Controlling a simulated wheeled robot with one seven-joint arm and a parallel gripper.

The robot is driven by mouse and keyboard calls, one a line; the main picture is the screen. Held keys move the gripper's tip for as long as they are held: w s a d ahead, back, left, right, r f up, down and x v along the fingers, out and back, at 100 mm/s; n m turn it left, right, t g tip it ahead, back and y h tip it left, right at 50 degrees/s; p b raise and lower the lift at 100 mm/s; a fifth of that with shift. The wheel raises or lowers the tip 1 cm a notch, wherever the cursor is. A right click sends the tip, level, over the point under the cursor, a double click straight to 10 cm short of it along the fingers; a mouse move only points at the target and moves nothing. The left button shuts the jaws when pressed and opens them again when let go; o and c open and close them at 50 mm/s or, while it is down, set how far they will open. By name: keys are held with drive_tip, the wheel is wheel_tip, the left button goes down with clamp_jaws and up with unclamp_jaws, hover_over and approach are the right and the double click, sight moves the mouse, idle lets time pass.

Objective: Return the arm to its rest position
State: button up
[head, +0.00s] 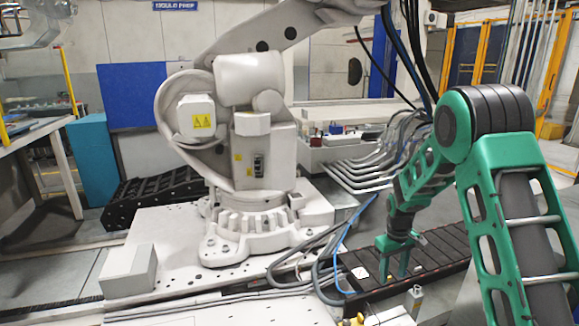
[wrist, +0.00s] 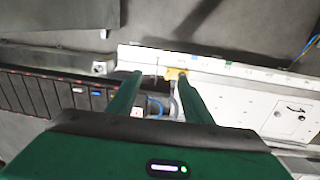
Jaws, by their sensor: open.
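My green arm (head: 500,110) reaches in from the right side of the head view and bends down at the elbow. My gripper (head: 394,272) points downward at its end, over or beside a black segmented track. In the wrist view my gripper (wrist: 158,76) has its two green fingers apart, with nothing held between them. A small yellow part (wrist: 174,74) shows near the right fingertip, seemingly beyond it. I cannot tell how far the fingertips are from the surfaces below.
A large white industrial robot (head: 250,150) stands left of my arm on a white base (head: 180,240). The black segmented track (head: 440,255) runs below my gripper. Loose cables (head: 330,270) lie close to its left. Grey pipes (head: 370,165) are behind my forearm.

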drive_tip(key=s+d+r+m, duration=0.3)
drive_tip(key=s+d+r, duration=0.1)
drive_tip(key=s+r, duration=0.45)
drive_tip(key=s+d+r+m, duration=0.2)
drive_tip(key=s+d+r, duration=0.2)
drive_tip(key=s+r, duration=0.5)
drive_tip(key=s+r+m, duration=0.1)
drive_tip(key=s+m, duration=0.1)
drive_tip(key=s, duration=1)
drive_tip(key=s+r+m+y, duration=0.1)
drive_tip(key=s+m, duration=0.1)
drive_tip(key=s, duration=1.1)
drive_tip(key=shift+a+r+m, duration=0.3)
drive_tip(key=shift+r+m, duration=0.1)
drive_tip(key=shift+w+f, duration=0.25)
drive_tip(key=shift+w, duration=0.4)
